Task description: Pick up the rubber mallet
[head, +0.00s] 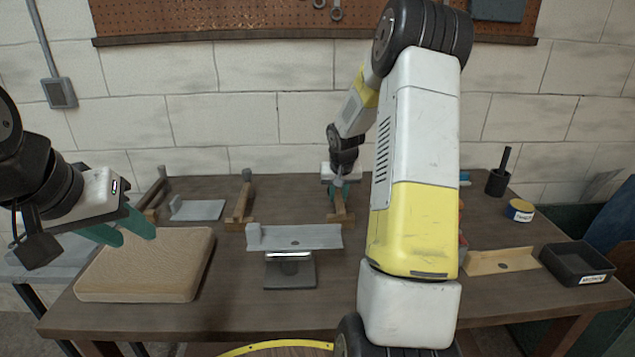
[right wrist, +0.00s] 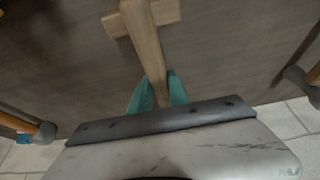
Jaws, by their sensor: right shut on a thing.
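My right gripper (head: 340,187) is at the back middle of the bench, its teal fingers shut on a pale wooden shaft. In the right wrist view the fingers (right wrist: 157,88) grip this wooden shaft (right wrist: 143,40) from both sides; a wooden crosspiece (right wrist: 165,12) is at its near end. Whether this is the rubber mallet cannot be told; its far end is hidden by my gripper. A similar wooden piece with a grey head (head: 247,175) lies to its left; another (head: 163,173) is further left. My left gripper (head: 135,238) is open and empty above the tan board.
The tan board (head: 150,265) lies at front left. At right are a tan bracket (head: 498,262), a black tray (head: 577,265), a tape roll (head: 520,211) and a dark cup (head: 497,184). My right arm hides some bench.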

